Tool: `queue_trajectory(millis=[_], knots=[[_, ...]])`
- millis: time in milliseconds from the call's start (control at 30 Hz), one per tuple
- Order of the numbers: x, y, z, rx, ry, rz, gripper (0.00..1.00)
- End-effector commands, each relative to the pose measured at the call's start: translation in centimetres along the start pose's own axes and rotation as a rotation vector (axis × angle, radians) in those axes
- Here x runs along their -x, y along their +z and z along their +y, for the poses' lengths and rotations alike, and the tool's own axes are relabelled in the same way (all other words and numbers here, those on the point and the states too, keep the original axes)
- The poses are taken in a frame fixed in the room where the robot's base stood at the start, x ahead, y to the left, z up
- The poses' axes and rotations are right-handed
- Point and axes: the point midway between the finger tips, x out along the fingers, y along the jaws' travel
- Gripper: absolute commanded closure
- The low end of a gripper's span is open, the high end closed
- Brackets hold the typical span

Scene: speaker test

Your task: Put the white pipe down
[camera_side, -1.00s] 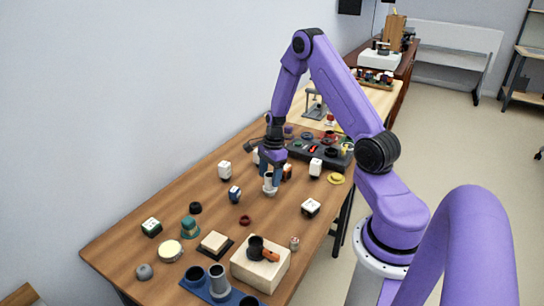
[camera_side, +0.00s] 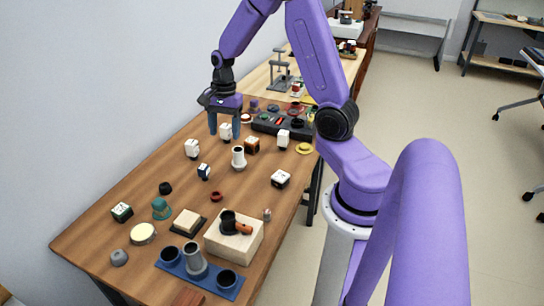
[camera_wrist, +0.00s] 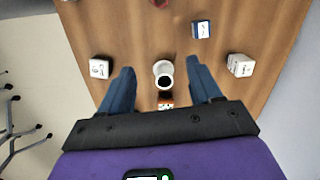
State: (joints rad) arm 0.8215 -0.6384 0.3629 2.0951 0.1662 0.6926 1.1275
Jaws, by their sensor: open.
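The white pipe (camera_side: 238,158) stands upright on the wooden table (camera_side: 130,185), on its wider base. In the wrist view the white pipe (camera_wrist: 164,74) shows from above, with its dark opening between my two blue fingers and clear of both. My gripper (camera_side: 225,130) is open and empty. In the side view it is raised above the table, up and to the left of the pipe. The wrist view shows my gripper's fingers (camera_wrist: 160,82) spread wide.
White cubes (camera_side: 192,149) and an orange-and-white cube (camera_side: 252,145) stand near the pipe. A black tray (camera_side: 283,127) lies behind. In front are a blue holder (camera_side: 200,274) with cups and a pale block (camera_side: 234,238) bearing a black pipe. Bare wood surrounds the pipe.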

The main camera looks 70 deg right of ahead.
Motion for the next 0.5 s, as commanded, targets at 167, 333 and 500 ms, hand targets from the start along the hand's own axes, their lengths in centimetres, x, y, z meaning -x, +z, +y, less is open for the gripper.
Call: queue_trajectory(millis=[167,333,500], knots=[[1.8,8.1,1.7,0.502,0.022,0.007,0.37],[3.1,14.2,5.0,0.968,0.042,0.010,0.37],[4.3,18.7,9.6,1.435,0.061,0.011,0.37]])
